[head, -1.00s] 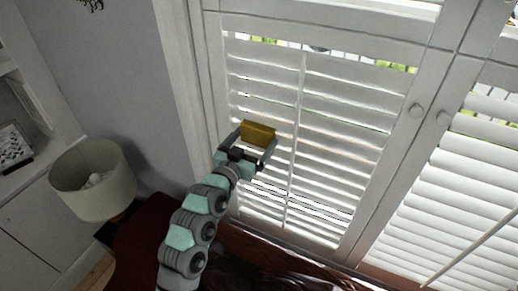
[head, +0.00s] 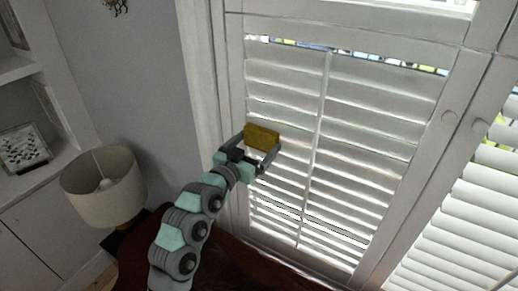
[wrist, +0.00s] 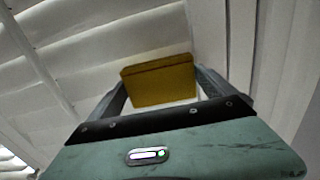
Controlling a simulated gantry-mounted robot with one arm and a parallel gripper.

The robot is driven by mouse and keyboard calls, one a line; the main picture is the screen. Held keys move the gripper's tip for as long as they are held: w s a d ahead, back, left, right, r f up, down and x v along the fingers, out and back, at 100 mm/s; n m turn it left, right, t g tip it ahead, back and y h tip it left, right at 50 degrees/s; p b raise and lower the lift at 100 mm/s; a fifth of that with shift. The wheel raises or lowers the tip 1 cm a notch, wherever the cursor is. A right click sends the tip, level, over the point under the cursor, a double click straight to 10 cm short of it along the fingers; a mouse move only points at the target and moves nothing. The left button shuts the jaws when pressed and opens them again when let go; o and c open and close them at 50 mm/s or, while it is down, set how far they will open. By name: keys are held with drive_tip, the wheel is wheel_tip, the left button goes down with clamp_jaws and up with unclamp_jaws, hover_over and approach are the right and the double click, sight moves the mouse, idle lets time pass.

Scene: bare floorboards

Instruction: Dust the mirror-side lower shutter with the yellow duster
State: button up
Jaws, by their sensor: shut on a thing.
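A yellow duster (head: 262,137), a small block, is held between the fingers of my gripper (head: 263,150) in the head view. It also shows in the wrist view (wrist: 159,82), between my two grey fingers. The gripper is shut on it. The white louvred lower shutter (head: 360,130) stands behind it. The duster is in front of the shutter's left part, near the left frame. I cannot tell whether it touches the slats. No mirror is clearly visible.
A lampshade (head: 103,186) stands at the lower left. A dark reddish surface (head: 215,262) lies below the shutter. White shelves (head: 30,110) line the far left.

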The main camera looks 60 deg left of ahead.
drive_tip(key=shift+s, duration=0.1)
drive_tip(key=v, duration=0.5)
drive_tip(key=shift+a+p, duration=0.1)
drive_tip(key=shift+p, duration=0.2)
drive_tip(key=shift+s+d, duration=0.35)
drive_tip(key=shift+v, duration=1.5)
